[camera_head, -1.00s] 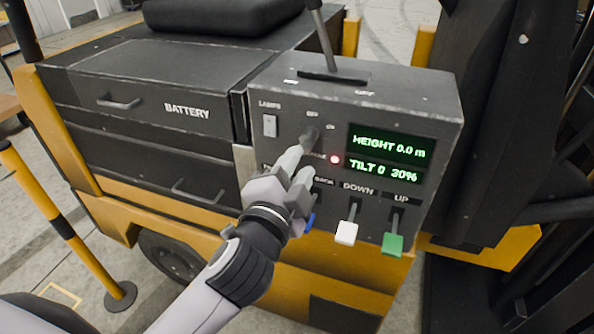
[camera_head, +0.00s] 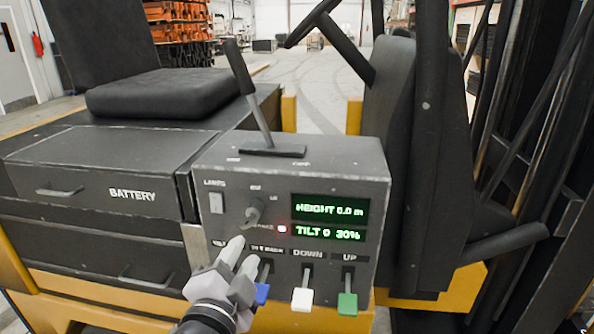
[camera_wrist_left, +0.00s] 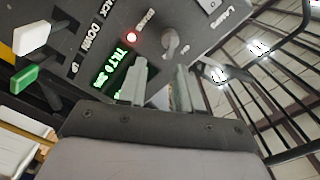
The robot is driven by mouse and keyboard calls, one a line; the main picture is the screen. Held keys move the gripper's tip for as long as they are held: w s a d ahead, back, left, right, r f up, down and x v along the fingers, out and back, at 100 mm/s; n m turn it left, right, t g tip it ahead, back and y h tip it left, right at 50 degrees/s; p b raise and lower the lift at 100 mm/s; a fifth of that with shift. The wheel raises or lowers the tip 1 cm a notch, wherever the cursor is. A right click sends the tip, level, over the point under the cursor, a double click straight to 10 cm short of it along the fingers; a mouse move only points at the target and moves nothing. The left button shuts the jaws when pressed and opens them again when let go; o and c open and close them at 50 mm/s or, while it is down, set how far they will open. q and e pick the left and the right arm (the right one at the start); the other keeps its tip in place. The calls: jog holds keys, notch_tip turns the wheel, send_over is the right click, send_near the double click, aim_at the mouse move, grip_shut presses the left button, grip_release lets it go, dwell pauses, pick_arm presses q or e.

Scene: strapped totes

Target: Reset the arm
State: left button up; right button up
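My left gripper (camera_head: 245,250) is in front of the forklift's control box (camera_head: 350,160), just below the grey rotary knob (camera_head: 254,211). Its two fingers are apart with nothing between them. In the left wrist view the gripper (camera_wrist_left: 160,66) shows the same gap, and the knob (camera_wrist_left: 171,42) stands beyond the fingertips, apart from them. My right gripper is in neither view.
A red lamp (camera_head: 282,229) is lit beside the knob. The display (camera_head: 330,208) reads HEIGHT 0.0 m and TILT 0 30%. Blue (camera_head: 262,294), white (camera_head: 302,299) and green (camera_head: 347,303) levers stick out below. A tall lever (camera_head: 248,95) rises from the box top. The seat (camera_head: 165,90) is behind.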

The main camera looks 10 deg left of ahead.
pick_arm(q)
jog(key=s+a+f+n+g, duration=0.2)
jog(key=s+f, duration=0.4)
jog(key=f, duration=0.3)
jog(key=s+a+f+n+g, duration=0.2)
jog(key=s+f+n, duration=0.2)
jog(key=f, duration=0.6)
jog(key=s+a+f+n+g+h, duration=0.1)
jog(key=s+a+f+n+g, duration=0.1)
jog(key=s+f, duration=0.6)
notch_tip(320, 180, down, 2)
jog(key=shift+s+a+f+n+g, duration=0.2)
jog(key=shift+a+n+g, duration=0.25)
jog(key=shift+n, duration=0.55)
